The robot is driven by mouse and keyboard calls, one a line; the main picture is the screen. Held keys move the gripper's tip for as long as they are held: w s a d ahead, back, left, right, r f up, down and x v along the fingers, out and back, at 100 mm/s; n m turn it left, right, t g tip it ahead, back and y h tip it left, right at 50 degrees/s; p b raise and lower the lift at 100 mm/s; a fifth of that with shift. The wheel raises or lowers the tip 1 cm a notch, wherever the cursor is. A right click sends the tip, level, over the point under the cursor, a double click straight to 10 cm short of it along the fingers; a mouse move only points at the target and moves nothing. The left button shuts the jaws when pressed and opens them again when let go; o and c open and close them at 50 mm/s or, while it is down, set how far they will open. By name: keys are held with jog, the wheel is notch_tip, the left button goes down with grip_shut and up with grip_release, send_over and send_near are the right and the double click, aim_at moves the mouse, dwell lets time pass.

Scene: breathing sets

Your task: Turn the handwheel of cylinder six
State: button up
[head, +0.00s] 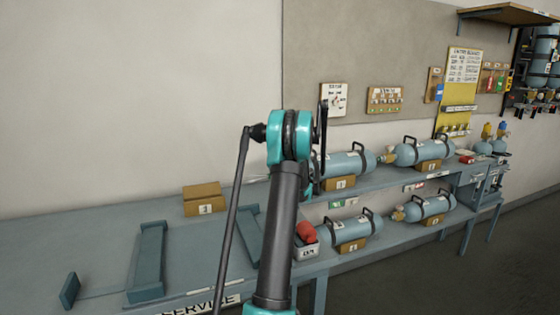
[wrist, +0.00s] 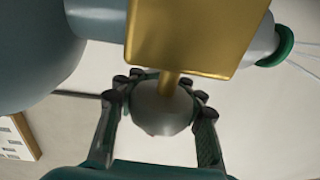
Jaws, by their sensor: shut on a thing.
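In the wrist view my gripper (wrist: 158,100) is shut on a small grey handwheel (wrist: 160,115), one finger on each side of its dark-lobed rim. The handwheel sits on a stem from a brass valve block (wrist: 185,35). A blue-grey cylinder (wrist: 30,50) fills the upper left of that view, with no number visible on it. In the head view my arm's teal joint hides my gripper and the handwheel. Several blue-grey cylinders, such as one on the upper level (head: 350,163) and one below (head: 350,230), lie in cradles; I cannot tell which is six.
A green-ringed outlet (wrist: 283,45) is right of the valve block. Boards hang on the wall behind.

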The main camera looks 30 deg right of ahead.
jog(key=n+y, duration=0.1)
jog(key=y, duration=0.1)
jog(key=a+n+y, duration=0.1)
jog(key=n+y, duration=0.1)
jog(key=y, duration=0.1)
jog(key=n+y, duration=0.2)
jog(key=y, duration=0.1)
jog(key=shift+s+a+g, duration=0.1)
jog(key=shift+a+g, duration=0.3)
jog(key=shift+n+y, duration=0.3)
jog(key=shift+y, duration=0.1)
jog(key=o, duration=1.4)
jog(key=shift+c, duration=0.2)
jog(key=v, duration=1.2)
